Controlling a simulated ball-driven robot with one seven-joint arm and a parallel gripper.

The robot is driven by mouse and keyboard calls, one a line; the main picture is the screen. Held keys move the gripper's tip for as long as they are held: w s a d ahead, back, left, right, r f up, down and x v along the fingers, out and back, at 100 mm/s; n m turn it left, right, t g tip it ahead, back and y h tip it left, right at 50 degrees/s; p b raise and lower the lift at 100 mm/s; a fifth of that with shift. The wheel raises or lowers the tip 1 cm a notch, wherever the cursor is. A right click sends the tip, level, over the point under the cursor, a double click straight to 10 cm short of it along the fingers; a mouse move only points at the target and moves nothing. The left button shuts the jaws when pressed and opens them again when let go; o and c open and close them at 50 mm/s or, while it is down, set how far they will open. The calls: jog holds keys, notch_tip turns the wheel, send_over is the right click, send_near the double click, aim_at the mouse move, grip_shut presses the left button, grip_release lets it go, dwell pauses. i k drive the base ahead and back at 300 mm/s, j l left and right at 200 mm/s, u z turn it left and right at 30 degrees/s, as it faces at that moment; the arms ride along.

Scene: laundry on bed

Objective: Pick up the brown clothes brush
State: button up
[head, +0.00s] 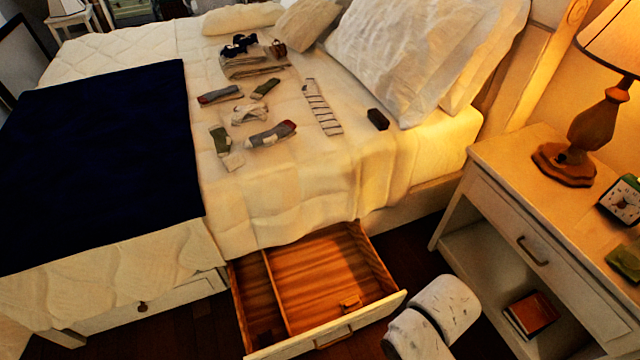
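I cannot tell for sure which object is the brown clothes brush. A small dark, rounded block (377,119) lies on the bed near the pillows and could be it. A small brown item (278,48) sits beside the folded clothes farther back on the bed. White links of my arm show at the bottom, in front of the drawer's right corner. My gripper is not in view.
Several socks and a striped cloth (322,107) lie on the bed. A dark blue blanket (100,150) covers its left part. The open drawer juts out below. At right stands a nightstand (490,155) with a lamp (600,110), a clock (622,200) and a book (532,314).

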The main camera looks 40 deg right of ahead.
aim_at(377, 117)
jog(key=i+l, duration=1.2)
